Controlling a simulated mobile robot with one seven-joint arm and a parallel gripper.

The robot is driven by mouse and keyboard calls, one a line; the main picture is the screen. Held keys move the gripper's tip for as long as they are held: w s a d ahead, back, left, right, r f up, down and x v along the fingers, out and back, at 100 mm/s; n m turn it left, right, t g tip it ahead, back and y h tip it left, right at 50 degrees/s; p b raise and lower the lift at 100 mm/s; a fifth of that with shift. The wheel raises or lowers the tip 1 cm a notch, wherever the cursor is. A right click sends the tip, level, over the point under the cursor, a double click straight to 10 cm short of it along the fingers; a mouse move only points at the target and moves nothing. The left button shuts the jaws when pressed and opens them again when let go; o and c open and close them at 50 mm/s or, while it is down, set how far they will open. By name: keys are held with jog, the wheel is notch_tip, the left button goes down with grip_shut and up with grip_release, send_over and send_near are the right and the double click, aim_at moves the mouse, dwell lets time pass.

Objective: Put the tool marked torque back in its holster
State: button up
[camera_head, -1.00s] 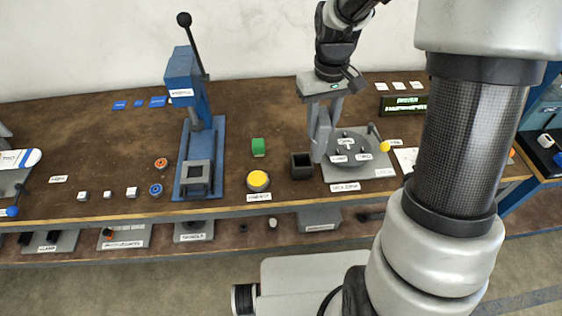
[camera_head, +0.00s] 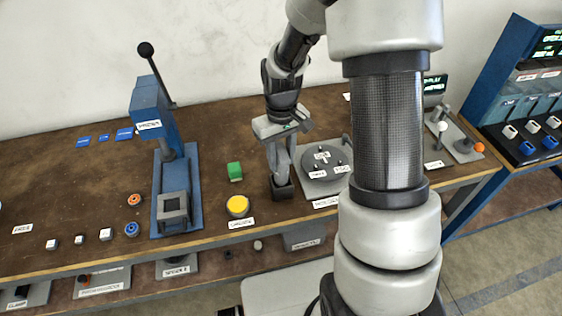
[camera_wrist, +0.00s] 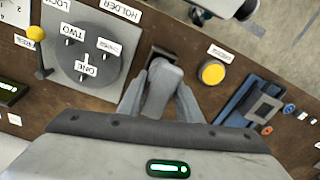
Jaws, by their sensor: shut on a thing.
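My gripper (camera_head: 281,165) is shut on a grey tool, seen best in the wrist view (camera_wrist: 161,86). The tool points down at a small dark square box (camera_head: 284,191), which looks like the holster. In the wrist view the box (camera_wrist: 153,53) shows partly behind the tool's end. The tool's lower end overlaps the box opening; I cannot tell how deep it sits. No torque marking is legible on the tool.
A grey plate with a round pegged disc (camera_head: 322,158) is just right of the box. A yellow button (camera_head: 238,206) and a green block (camera_head: 235,171) are left of it. A blue press (camera_head: 174,190) stands farther left. A blue rack (camera_head: 520,90) is at far right.

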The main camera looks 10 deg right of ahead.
jog(key=shift+f, duration=0.95)
jog(key=o, duration=1.2)
jog(key=shift+c, duration=0.2)
